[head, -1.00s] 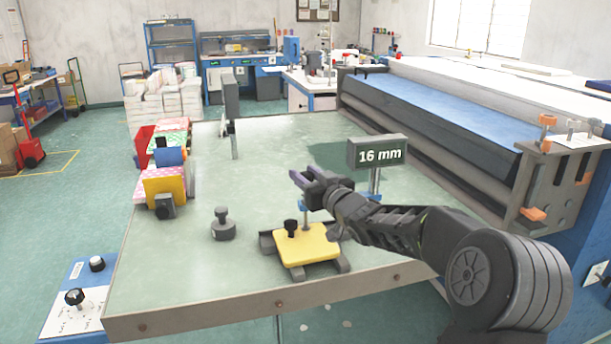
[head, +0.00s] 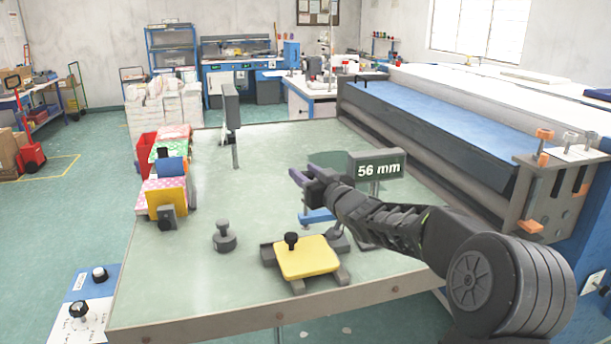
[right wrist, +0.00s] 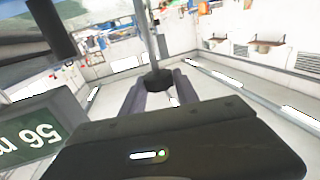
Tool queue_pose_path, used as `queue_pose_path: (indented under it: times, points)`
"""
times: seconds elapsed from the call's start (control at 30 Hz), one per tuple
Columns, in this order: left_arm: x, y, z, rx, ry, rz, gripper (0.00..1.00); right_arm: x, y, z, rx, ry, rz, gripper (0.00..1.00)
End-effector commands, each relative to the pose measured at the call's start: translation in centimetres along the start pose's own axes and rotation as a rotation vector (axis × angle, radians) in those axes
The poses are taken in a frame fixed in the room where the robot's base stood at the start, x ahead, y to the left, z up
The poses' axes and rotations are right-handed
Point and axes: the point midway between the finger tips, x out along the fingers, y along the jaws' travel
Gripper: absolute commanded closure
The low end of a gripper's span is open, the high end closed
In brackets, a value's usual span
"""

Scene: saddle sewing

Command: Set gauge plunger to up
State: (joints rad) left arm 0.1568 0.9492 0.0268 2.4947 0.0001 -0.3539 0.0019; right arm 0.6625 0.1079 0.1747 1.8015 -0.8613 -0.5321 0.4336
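The gauge has a dark display box (head: 378,169) reading 56 mm on a stand at the table's right. Its lettering also shows upside down in the right wrist view (right wrist: 40,140). A thin plunger rod with a dark knob (right wrist: 158,81) runs between my right fingertips in the wrist view. A blue foot (head: 318,215) shows below the gripper. My right gripper (head: 304,176) is left of the display, its fingers on both sides of the knob, seemingly touching it. My forearm hides part of the stand. My left gripper is not in view.
A yellow plate (head: 308,258) with a black knob sits on a grey base in front of the gauge. A grey knobbed weight (head: 224,238) stands left of it. Colourful stacked pieces (head: 168,190) lie at the table's left. A long blue-topped machine (head: 440,115) borders the right.

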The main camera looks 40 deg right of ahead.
Motion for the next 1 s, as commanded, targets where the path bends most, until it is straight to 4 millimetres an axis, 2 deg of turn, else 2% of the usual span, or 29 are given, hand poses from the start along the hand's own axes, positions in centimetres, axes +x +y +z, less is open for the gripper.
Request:
queue_pose_path:
  times: [0.03, 0.23, 0.57, 0.73, 1.0]
  points:
    - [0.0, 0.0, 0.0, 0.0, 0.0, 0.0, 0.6, 0.0, 0.0, -0.5, -0.003, 0.009, 0.0, 0.6]
    - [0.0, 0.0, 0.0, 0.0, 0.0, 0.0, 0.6, 0.0, 0.0, -0.3, -0.002, 0.004, 0.0, 0.44]
    - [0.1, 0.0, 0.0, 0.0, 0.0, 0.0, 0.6, -0.2, 0.0, -0.1, -0.001, 0.001, 0.0, 0.43]
    - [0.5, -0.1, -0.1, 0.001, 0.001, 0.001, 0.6, -1.9, 0.0, 0.0, -0.004, 0.001, 0.001, 0.43]
    - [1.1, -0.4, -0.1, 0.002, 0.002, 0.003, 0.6, -6.3, 0.1, -0.1, -0.004, 0.003, 0.002, 0.43]
